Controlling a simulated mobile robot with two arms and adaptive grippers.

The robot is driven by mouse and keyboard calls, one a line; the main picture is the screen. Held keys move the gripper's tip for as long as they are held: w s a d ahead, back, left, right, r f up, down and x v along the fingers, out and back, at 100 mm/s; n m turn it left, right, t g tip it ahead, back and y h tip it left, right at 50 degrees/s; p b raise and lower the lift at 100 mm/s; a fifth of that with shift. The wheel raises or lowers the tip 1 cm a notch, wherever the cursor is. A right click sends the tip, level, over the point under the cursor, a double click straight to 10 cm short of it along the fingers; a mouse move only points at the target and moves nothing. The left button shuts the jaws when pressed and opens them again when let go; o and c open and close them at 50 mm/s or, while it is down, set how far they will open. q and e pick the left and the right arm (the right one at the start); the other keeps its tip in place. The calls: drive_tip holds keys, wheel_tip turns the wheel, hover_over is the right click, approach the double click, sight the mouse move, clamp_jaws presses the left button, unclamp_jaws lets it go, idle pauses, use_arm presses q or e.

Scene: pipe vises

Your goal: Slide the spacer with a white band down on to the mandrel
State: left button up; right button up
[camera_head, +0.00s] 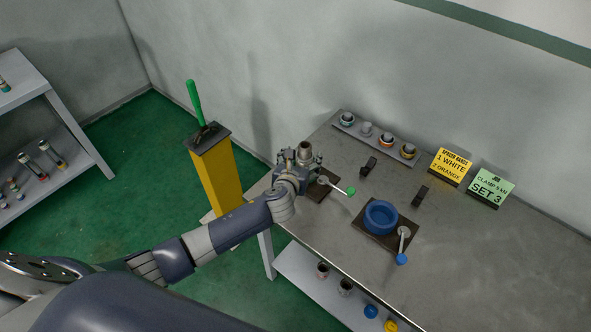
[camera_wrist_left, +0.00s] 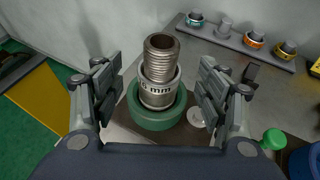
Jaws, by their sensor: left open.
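In the left wrist view a threaded metal mandrel (camera_wrist_left: 161,46) stands upright in a green vise (camera_wrist_left: 157,118). A spacer with a pale band marked "5 mm" (camera_wrist_left: 158,92) sits around the mandrel, low down at the green vise. The mandrel's threaded top sticks out above it. My left gripper (camera_wrist_left: 160,86) is open, with one finger on each side of the spacer and gaps on both sides. In the head view my left gripper (camera_head: 297,160) is at the mandrel (camera_head: 305,149) on the table's left end. My right gripper is not in view.
A rack (camera_head: 375,138) of several banded parts stands behind. A blue vise (camera_head: 381,216) is to the right. A yellow sign (camera_head: 452,166) reads "1 WHITE, 2 ORANGE"; a green sign (camera_head: 490,187) reads "SET 3". A green-tipped handle (camera_head: 350,191) juts out beside the gripper.

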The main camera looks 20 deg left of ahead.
use_arm(q)
drive_tip(key=v, duration=0.9)
drive_tip(key=shift+s, duration=0.15)
drive_tip(key=s+a+f+n+g, duration=0.1)
drive_tip(key=s+n+g, duration=0.2)
drive_tip(key=s+n, duration=0.75)
drive_tip(key=s+f+n+g+h, duration=0.15)
drive_tip(key=s+n+g, duration=0.25)
drive_tip(key=s+n, duration=0.65)
drive_tip(key=s+a+f+n+g, duration=0.1)
drive_tip(key=s+f+n+g, duration=0.15)
drive_tip(key=s+n, duration=0.75)
wheel_tip(320, 180, down, 28)
drive_tip(key=n+g+b, duration=0.2)
drive_tip(key=b, duration=0.1)
drive_tip(key=s+a+f+b, duration=0.2)
drive_tip(key=s+f, duration=1.4)
drive_tip(key=f, duration=0.2)
drive_tip(key=shift+s+a+f+g, duration=0.25)
drive_tip(key=shift+a+g, duration=0.1)
drive_tip(key=shift+g, duration=0.1)
